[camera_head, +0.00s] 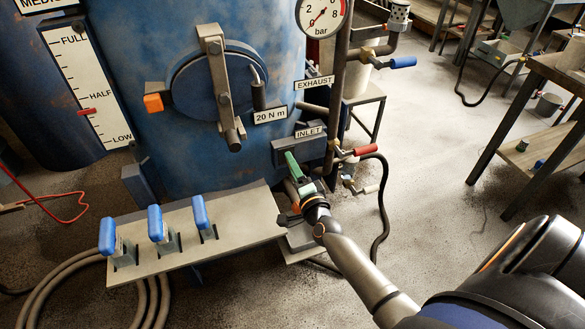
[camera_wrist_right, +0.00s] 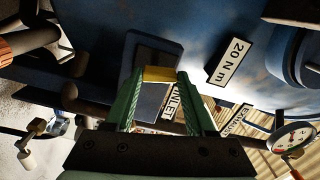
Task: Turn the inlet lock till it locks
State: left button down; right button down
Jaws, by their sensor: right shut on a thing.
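The inlet lock shows in the right wrist view as a small yellow piece (camera_wrist_right: 160,74) in front of a dark housing. My right gripper (camera_wrist_right: 163,80) is shut on it, with one green fingertip at each side. In the head view my right gripper (camera_head: 291,158) reaches up to the grey inlet box (camera_head: 283,150) under the INLET label (camera_head: 310,132). There its green fingers hide the lock, and I cannot tell how far it is turned. My left gripper is not in view.
A red-handled valve (camera_head: 364,150) and a dark hose (camera_head: 384,215) are close right of the gripper. A plate with several blue-handled levers (camera_head: 157,223) lies to the left. The blue pot (camera_head: 130,40) stands behind. Open floor (camera_head: 430,150) lies to the right.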

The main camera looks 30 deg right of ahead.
jog(key=shift+m, duration=1.1)
jog(key=shift+c, duration=1.2)
grip_release()
jog(key=v, duration=1.2)
jog(key=shift+s+p, duration=0.3)
jog(key=shift+a, duration=0.1)
